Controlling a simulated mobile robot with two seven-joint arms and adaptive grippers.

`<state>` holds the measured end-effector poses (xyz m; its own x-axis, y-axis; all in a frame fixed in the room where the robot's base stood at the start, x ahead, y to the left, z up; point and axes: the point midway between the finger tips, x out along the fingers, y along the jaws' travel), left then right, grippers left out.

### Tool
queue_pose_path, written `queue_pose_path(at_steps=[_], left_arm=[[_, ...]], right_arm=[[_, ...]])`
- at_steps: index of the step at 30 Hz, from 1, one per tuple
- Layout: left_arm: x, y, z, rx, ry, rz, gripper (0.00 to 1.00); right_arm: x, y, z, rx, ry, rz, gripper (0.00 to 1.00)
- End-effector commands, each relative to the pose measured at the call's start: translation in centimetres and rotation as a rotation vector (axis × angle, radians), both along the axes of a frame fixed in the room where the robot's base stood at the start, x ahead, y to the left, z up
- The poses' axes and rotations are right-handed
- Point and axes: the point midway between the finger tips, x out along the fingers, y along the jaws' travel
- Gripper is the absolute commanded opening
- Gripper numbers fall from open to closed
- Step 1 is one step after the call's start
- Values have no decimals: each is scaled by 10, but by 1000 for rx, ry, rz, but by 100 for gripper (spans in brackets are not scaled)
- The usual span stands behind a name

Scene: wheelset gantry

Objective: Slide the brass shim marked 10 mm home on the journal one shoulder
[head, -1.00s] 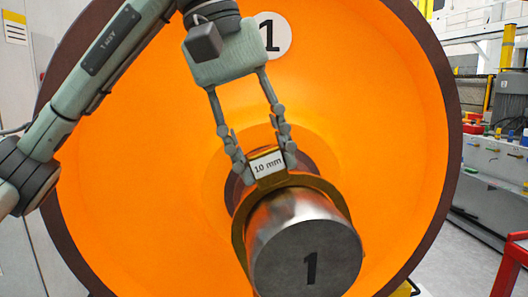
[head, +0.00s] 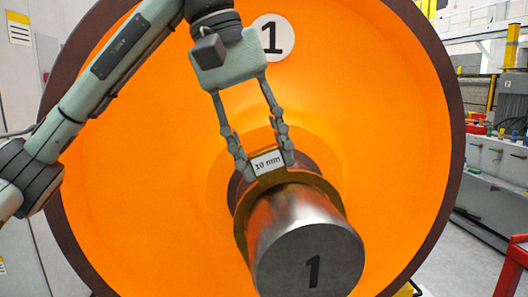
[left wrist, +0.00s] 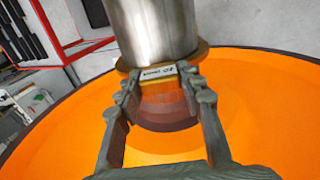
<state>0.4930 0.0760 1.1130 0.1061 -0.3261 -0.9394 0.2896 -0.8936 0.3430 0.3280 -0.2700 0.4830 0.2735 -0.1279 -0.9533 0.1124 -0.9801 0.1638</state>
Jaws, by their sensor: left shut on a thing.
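The brass shim (head: 240,226) marked 10 mm is a ring around the steel journal (head: 300,222), whose end face bears a 1. Its white label (head: 267,163) faces the camera. My left gripper (head: 264,168) is shut on the shim's top tab, one finger on each side of the label. In the left wrist view the shim (left wrist: 203,50) also sits around the journal (left wrist: 155,25), with the gripper (left wrist: 157,85) on its tab. Behind the shim is a darker stepped shoulder (head: 318,163); a gap between shim and shoulder appears in the wrist view. My right gripper is not in view.
A large orange wheel (head: 130,180) with a dark rim fills the background, with a round 1 sign (head: 272,37) on it. A bench (head: 497,160) with small coloured parts and a red frame (head: 513,270) stand at the right.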

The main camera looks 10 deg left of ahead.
Motion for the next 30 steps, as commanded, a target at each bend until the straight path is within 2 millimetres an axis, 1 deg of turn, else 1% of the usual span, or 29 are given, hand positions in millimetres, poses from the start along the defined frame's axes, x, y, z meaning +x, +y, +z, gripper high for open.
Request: queue_pose_path(at_steps=[30], left_arm=[[24,8,0,-1,0,0,5]], right_arm=[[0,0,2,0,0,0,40]])
